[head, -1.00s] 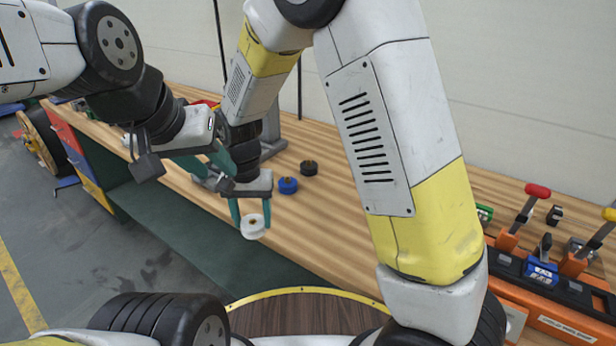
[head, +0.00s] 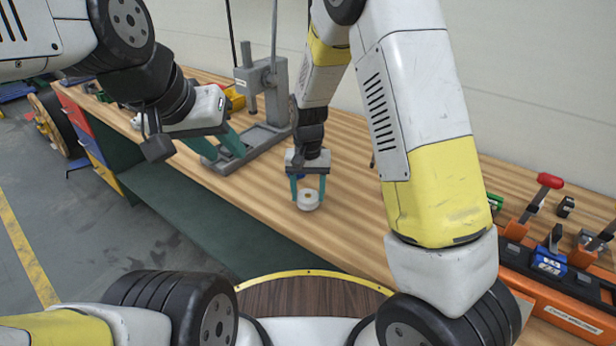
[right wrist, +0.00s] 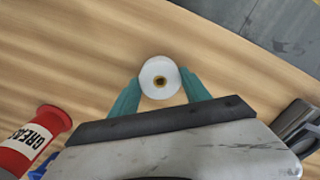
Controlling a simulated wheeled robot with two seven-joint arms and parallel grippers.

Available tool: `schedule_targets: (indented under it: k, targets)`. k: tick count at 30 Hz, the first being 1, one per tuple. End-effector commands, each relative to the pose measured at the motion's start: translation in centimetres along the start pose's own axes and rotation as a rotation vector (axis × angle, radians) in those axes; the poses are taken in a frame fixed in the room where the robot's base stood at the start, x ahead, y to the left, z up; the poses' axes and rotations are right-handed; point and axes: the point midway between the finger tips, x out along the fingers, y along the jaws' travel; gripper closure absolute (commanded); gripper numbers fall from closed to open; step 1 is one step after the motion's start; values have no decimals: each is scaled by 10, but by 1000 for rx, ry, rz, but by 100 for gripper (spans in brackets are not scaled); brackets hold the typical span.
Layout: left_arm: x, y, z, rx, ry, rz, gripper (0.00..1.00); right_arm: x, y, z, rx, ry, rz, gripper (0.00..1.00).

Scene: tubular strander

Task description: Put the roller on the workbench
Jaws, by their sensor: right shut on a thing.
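The white roller (head: 308,203), with a brass-coloured centre hole, is between the teal fingers of my right gripper (head: 308,193), which is shut on it. The roller also shows in the right wrist view (right wrist: 150,76), pinched between both fingers. It is over the wooden top of the workbench (head: 255,190), inside the front edge. I cannot tell whether it touches the wood. My left gripper (head: 218,148) is open and empty, over the bench's front edge to the left.
A grey stand (head: 262,80) is on the bench behind my grippers. An orange rack with red-handled clamps (head: 570,310) is at the right. A red grease container (right wrist: 35,138) shows in the right wrist view.

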Motion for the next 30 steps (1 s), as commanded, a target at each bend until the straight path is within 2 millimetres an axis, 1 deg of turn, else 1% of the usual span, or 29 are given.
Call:
schedule_targets:
  k: [2, 8, 12, 13, 15, 16, 25, 28, 30]
  targets:
    - [0, 0, 0, 0, 0, 0, 64, 4, 0, -1, 0, 2, -1, 100]
    - [0, 0, 0, 0, 0, 0, 64, 4, -1, -1, 0, 3, -2, 100]
    - [0, 0, 0, 0, 0, 0, 64, 7, 0, 0, 0, 1, -1, 100]
    - [0, 0, 0, 0, 0, 0, 64, 7, 0, 0, 0, 1, 0, 39]
    - [0, 0, 0, 0, 0, 0, 64, 7, 0, 0, 0, 1, -1, 25]
    - [0, 0, 0, 0, 0, 0, 64, 7, 0, 0, 0, 1, 0, 23]
    - [0, 0, 0, 0, 0, 0, 64, 6, 0, 0, 0, 2, -1, 23]
    - [0, 0, 0, 0, 0, 0, 64, -1, -1, -1, 0, 4, -2, 23]
    - [0, 0, 0, 0, 0, 0, 64, -10, -1, -1, 0, 4, -3, 23]
